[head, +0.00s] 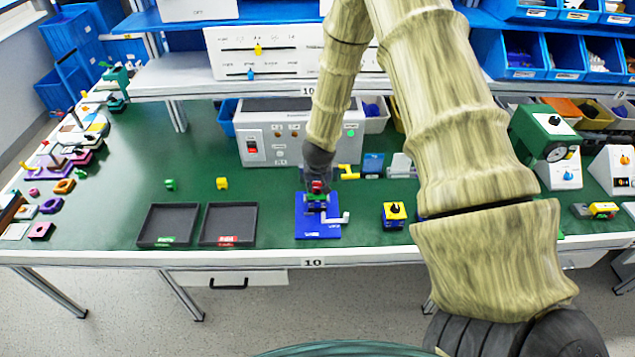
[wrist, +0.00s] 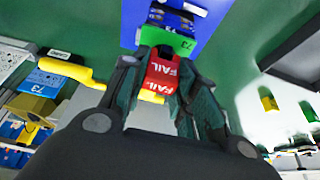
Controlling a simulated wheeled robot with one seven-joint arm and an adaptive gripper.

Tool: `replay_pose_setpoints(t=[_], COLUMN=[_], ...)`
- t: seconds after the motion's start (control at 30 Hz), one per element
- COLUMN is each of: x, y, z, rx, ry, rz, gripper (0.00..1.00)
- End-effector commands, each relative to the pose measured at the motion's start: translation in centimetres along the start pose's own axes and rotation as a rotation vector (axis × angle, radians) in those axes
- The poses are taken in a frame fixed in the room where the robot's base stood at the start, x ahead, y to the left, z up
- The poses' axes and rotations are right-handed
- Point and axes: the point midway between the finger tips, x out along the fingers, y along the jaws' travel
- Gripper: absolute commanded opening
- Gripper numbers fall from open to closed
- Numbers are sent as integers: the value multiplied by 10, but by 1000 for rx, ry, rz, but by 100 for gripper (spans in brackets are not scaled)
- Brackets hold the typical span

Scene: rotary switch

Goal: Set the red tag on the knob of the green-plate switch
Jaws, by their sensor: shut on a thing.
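My gripper (head: 318,176) points down over the blue board near the front middle of the bench. It is shut on a red tag (wrist: 162,72) marked FAIL, which also shows in the head view (head: 317,186). Just beyond the tag in the wrist view is a green plate (wrist: 178,41) marked 73, on the blue board (wrist: 203,22). My gripper and the tag block the view of any knob there. I cannot tell whether the tag touches the green part.
A white crank handle (head: 339,219) lies on the blue board's right side. Right of it stands a yellow switch (head: 395,212) with a black knob. Two dark trays (head: 168,224) (head: 229,224) lie to the left. A grey panel (head: 280,135) with a red switch stands behind.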

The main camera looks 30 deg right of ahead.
Motion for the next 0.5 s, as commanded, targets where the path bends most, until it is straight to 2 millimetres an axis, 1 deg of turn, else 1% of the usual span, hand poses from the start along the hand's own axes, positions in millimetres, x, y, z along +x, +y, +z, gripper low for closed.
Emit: replay_pose_setpoints(t=[0.1, 0.13, 0.2, 0.27, 0.5], x=[3, 3, 2, 2, 2], y=[0, 0, 0, 0, 0], z=[1, 1, 1, 1, 1], rx=[0, 0, 0, 0, -1], ry=[0, 0, 0, 0, 0], rz=[0, 0, 0, 0, 0], gripper=[16, 31, 43, 54, 54])
